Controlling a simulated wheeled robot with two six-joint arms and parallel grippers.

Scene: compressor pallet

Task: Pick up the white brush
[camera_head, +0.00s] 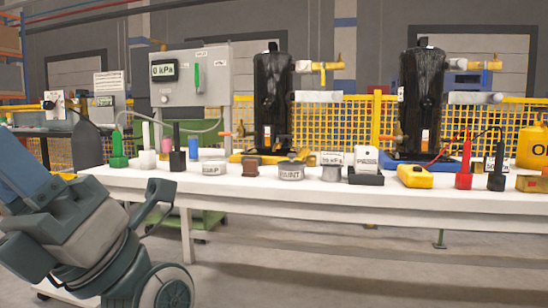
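The white brush (147,158) stands upright on the white table, toward its left end, with its thin pale handle (146,135) pointing up. A green brush-like item (118,151) stands to its left and a black one (177,155) to its right. A pink item (165,148) is close beside it on the right. The brush's lower part shows unobstructed from the front.
A grey control box (190,80) stands behind. Grey and blue parts with a wheel fill the lower left.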

